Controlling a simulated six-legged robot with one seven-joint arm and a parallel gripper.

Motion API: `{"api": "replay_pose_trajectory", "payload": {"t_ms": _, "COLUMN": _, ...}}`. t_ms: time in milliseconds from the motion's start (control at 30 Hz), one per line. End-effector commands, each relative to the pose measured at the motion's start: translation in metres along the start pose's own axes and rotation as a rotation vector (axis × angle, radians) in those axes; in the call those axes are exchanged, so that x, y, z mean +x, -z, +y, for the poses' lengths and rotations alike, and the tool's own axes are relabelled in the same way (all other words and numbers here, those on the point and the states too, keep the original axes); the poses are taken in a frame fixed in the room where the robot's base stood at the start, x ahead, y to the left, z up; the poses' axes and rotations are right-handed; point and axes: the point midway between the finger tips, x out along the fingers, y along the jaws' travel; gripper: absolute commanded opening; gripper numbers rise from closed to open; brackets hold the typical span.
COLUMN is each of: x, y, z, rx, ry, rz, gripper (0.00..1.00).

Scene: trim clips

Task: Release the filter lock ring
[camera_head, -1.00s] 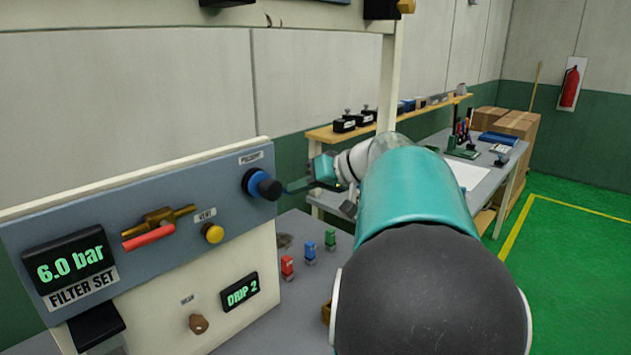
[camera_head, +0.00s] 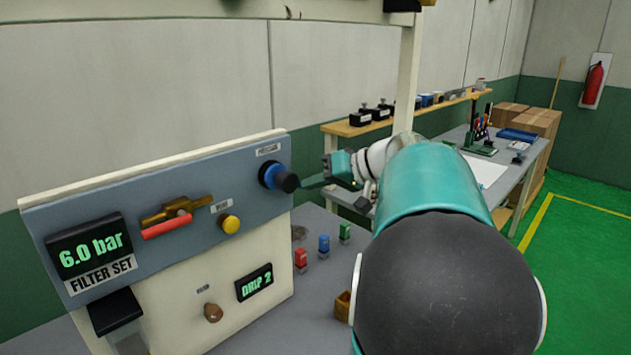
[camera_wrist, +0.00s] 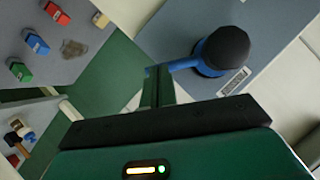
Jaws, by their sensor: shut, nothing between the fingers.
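A blue ring (camera_head: 269,174) with a black knob (camera_head: 287,182) in front of it sits at the upper right of the grey-blue panel (camera_head: 110,212). In the wrist view the blue ring (camera_wrist: 207,69) shows under the black knob (camera_wrist: 227,47), and a blue tab (camera_wrist: 182,64) sticks out from its left side. My gripper (camera_head: 312,184) is shut and empty, just right of the knob. In the wrist view my gripper tips (camera_wrist: 156,72) are at the tab's outer end; I cannot tell if they touch it.
Red (camera_head: 300,258), blue (camera_head: 324,243) and green (camera_head: 345,231) blocks stand on the bench.

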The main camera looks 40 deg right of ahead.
Motion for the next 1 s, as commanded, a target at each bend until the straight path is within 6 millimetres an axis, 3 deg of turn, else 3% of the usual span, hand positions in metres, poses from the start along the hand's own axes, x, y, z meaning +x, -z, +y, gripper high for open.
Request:
{"api": "replay_pose_trajectory", "payload": {"t_ms": 267, "x": 0.007, "y": -0.009, "z": 0.004, "rx": 0.113, "ry": 0.074, "rz": -0.002, "gripper": 0.00}}
{"api": "replay_pose_trajectory", "payload": {"t_ms": 1000, "x": 0.034, "y": -0.050, "z": -0.006, "rx": 0.665, "ry": 0.445, "rz": -0.002, "gripper": 0.00}}
